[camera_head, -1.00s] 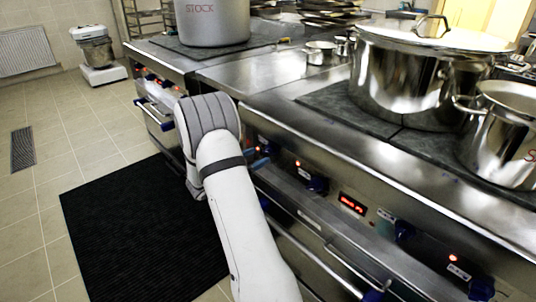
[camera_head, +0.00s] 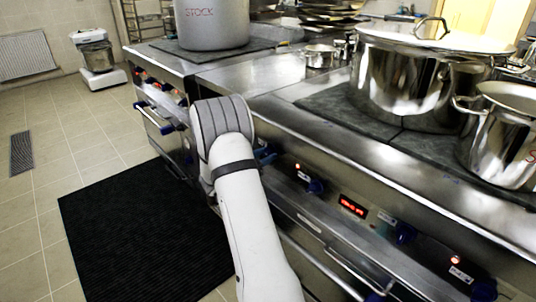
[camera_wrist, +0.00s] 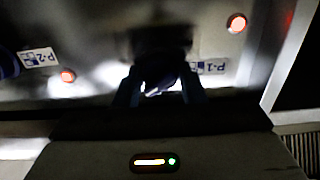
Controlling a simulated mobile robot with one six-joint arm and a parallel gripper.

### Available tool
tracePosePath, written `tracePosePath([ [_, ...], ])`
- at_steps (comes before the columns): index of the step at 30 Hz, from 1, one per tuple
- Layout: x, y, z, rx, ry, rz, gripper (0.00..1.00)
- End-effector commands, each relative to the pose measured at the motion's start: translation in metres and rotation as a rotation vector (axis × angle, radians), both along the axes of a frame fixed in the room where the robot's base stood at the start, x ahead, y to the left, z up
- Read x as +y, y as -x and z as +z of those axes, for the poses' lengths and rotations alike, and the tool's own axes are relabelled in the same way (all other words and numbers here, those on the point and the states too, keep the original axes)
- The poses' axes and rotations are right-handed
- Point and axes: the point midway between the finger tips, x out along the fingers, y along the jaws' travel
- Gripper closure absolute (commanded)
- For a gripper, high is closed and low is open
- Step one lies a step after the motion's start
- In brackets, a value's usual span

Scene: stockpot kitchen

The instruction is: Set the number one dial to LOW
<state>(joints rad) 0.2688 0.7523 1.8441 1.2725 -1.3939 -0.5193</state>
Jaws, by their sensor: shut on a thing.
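My gripper (camera_wrist: 161,88) is at the stove's front panel in the wrist view, with its two dark fingers on either side of a dark round dial (camera_wrist: 158,66). It is shut on this dial. A white and blue label that seems to read P-1 (camera_wrist: 209,67) is just right of the dial, so I take it as the number one dial. The fingers and deep shadow hide the dial's pointer, so its setting cannot be read. In the head view my arm covers most of the gripper and this dial.
A second label, P-2 (camera_wrist: 38,57), and red lamps show in the wrist view. Other blue dials (camera_head: 315,185) line the panel in the head view, with a red display (camera_head: 353,206) and oven handles. Steel pots (camera_head: 417,80) stand on top. A black mat (camera_head: 140,235) covers the floor.

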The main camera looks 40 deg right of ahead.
Motion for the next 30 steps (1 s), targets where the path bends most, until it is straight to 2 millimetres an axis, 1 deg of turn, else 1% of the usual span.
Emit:
tracePosePath([
  [1, 0.0, -0.001, 0.0, -0.001, 0.001, 0.002, 0.74],
  [5, 0.001, -0.001, 0.0, -0.001, 0.001, 0.003, 0.85],
  [6, -0.02, 0.001, 0.0, -0.002, 0.001, -0.004, 0.85],
  [7, -0.013, -0.001, 0.001, -0.003, 0.001, 0.001, 0.85],
  [9, -0.007, -0.001, 0.001, -0.006, 0.002, 0.001, 0.85],
  [17, 0.0, -0.001, -0.001, -0.076, -0.005, 0.002, 0.86],
  [23, 0.001, -0.002, -0.003, -0.209, -0.015, 0.004, 0.86],
  [30, 0.001, -0.003, -0.004, -0.433, -0.033, 0.006, 0.86],
])
